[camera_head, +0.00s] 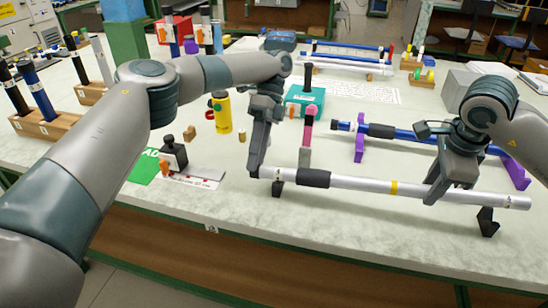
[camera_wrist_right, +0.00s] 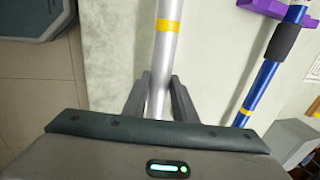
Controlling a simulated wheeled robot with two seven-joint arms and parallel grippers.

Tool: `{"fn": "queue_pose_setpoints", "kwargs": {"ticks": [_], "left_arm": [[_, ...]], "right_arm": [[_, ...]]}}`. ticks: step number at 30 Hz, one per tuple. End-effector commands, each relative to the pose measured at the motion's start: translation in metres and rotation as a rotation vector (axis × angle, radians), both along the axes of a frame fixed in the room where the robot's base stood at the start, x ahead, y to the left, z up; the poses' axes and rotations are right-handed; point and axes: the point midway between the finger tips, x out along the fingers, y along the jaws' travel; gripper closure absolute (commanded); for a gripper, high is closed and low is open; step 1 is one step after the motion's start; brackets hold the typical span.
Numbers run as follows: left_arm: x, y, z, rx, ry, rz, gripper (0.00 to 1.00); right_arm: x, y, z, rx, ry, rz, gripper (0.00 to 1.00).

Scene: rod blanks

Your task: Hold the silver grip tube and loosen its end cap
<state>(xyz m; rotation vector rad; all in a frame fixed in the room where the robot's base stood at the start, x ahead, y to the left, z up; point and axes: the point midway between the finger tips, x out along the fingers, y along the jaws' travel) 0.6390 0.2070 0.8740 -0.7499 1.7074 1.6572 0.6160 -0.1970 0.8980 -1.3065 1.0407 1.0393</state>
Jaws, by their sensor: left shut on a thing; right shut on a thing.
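The silver grip tube (camera_head: 350,184) lies level along the front of the table, with a dark grip sleeve (camera_head: 314,178) and a yellow band (camera_head: 394,187). My left gripper (camera_head: 257,170) is shut on the tube's left end, where the end cap is mostly hidden by the fingers. My right gripper (camera_head: 434,190) is shut around the tube right of the yellow band. In the right wrist view the silver tube (camera_wrist_right: 166,55) runs between the fingers of my right gripper (camera_wrist_right: 159,92). I cannot tell if the cap has turned.
Black stands (camera_head: 487,222) are under the tube near both ends. A blue tube (camera_head: 400,134) on purple stands (camera_head: 359,142) lies behind it. A yellow container (camera_head: 222,113), a teal box (camera_head: 304,102) and a dark fixture (camera_head: 173,153) stand near my left arm.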

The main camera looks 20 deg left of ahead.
Motion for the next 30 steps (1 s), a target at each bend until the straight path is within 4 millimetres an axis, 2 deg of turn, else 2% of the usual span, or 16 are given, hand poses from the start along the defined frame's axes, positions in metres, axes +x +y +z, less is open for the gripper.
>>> {"fn": "queue_pose_setpoints", "kwargs": {"ticks": [16,17,18,19,30], "left_arm": [[0.0018,-0.0004,0.0021,-0.004,0.009,0.004,0.94],[0.0018,-0.0004,0.0021,-0.004,0.009,0.004,0.67],[0.0018,-0.0004,0.0021,-0.004,0.009,0.004,0.57],[0.0018,-0.0003,0.002,-0.004,0.009,0.004,0.52],[0.0019,0.0002,0.0034,-0.002,0.009,0.003,0.52]], "right_arm": [[-0.0006,0.0005,-0.0005,0.0,0.002,0.001,1.0],[-0.0006,0.0005,-0.0006,0.0,0.002,0.001,1.0],[-0.0006,0.0005,-0.0006,0.0,0.002,0.001,1.0],[-0.0006,0.0005,-0.0006,0.0,0.002,0.001,1.0],[-0.0005,0.0002,-0.0002,0.0,0.001,0.001,1.0]]}}
